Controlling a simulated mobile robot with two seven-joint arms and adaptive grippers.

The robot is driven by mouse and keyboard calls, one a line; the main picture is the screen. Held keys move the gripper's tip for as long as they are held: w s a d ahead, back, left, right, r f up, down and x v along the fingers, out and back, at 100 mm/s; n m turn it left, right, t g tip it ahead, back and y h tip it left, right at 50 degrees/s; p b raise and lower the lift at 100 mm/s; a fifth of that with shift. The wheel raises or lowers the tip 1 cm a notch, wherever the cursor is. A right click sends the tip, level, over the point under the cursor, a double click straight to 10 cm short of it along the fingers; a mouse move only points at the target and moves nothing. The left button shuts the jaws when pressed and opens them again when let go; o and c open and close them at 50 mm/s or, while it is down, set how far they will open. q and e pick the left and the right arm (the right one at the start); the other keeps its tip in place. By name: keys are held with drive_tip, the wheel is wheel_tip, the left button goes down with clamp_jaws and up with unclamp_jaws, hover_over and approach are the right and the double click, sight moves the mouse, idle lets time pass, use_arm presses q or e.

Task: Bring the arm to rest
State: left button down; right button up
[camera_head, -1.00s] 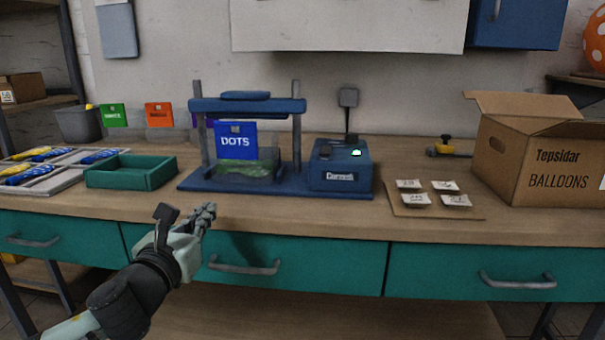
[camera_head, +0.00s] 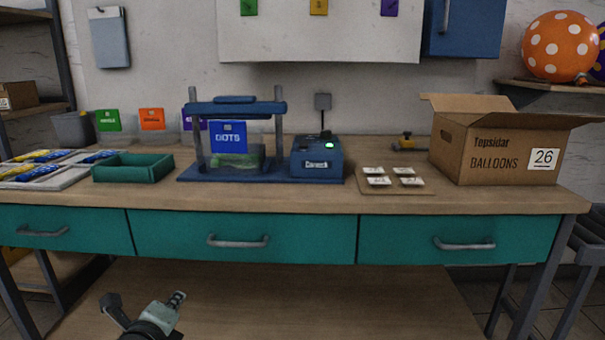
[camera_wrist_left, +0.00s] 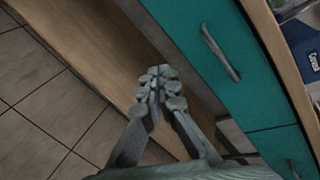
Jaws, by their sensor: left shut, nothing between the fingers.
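My left gripper (camera_head: 176,300) is low at the bottom of the head view, in front of the bench and below its drawers. Its fingers are shut and empty. In the left wrist view the closed fingertips (camera_wrist_left: 161,88) show above the wooden lower shelf (camera_wrist_left: 90,45), with a teal drawer (camera_wrist_left: 205,45) to the right. The gripper appears apart from the bench. My right gripper is in neither view.
The bench top (camera_head: 300,199) carries a blue press (camera_head: 236,108) with a DOTS plate (camera_head: 228,136), a blue control box (camera_head: 316,160), a green tray (camera_head: 132,168), a board with several white cards (camera_head: 393,180) and a balloon carton (camera_head: 480,150). Drawer handles (camera_head: 238,241) stick out in front.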

use_arm(q)
drive_tip(key=s+a+f+n+g, duration=0.1)
drive_tip(key=s+f+n+g, duration=0.2)
drive_tip(key=s+f+n, duration=0.45)
drive_tip(key=s+a+f+n+g, duration=0.15)
drive_tip(key=f+n, duration=0.25)
drive_tip(key=f, duration=0.6)
drive_tip(key=s+f+n+g, duration=0.6)
drive_tip(key=s+f+n, duration=0.4)
drive_tip(key=s+f, duration=0.4)
drive_tip(key=s, duration=0.4)
drive_tip(key=shift+s+d+f, duration=0.2)
drive_tip(key=shift+d+f, duration=0.15)
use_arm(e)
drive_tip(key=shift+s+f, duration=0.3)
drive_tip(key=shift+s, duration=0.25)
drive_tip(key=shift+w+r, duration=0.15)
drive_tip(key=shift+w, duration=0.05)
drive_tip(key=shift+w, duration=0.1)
